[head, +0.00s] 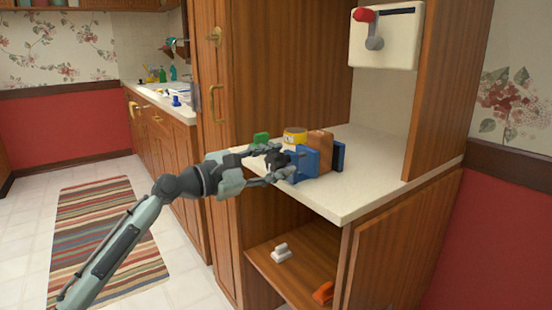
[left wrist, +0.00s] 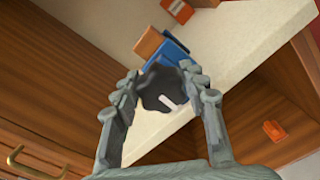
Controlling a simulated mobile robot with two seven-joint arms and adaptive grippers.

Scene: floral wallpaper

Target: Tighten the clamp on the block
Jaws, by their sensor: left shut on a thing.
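The blue clamp (head: 306,162) stands on the cream countertop (head: 375,180), with one blue jaw on each side of the brown wooden block (head: 320,143). The clamp and block also show in the left wrist view, the blue body (left wrist: 172,52) beyond the knob and the block (left wrist: 148,42) behind it. The clamp's dark lobed knob (left wrist: 160,88) faces my left gripper (head: 279,164). My left gripper is shut on the knob, with one finger on each side. In the head view the fingers partly hide the knob. My right gripper is not in view.
A yellow round thing (head: 295,136) and a green thing (head: 261,139) are close behind the clamp. A white box with a red-knobbed lever (head: 385,38) hangs above. The shelf below holds a white item (head: 281,253) and an orange item (head: 323,293). The counter's right part is clear.

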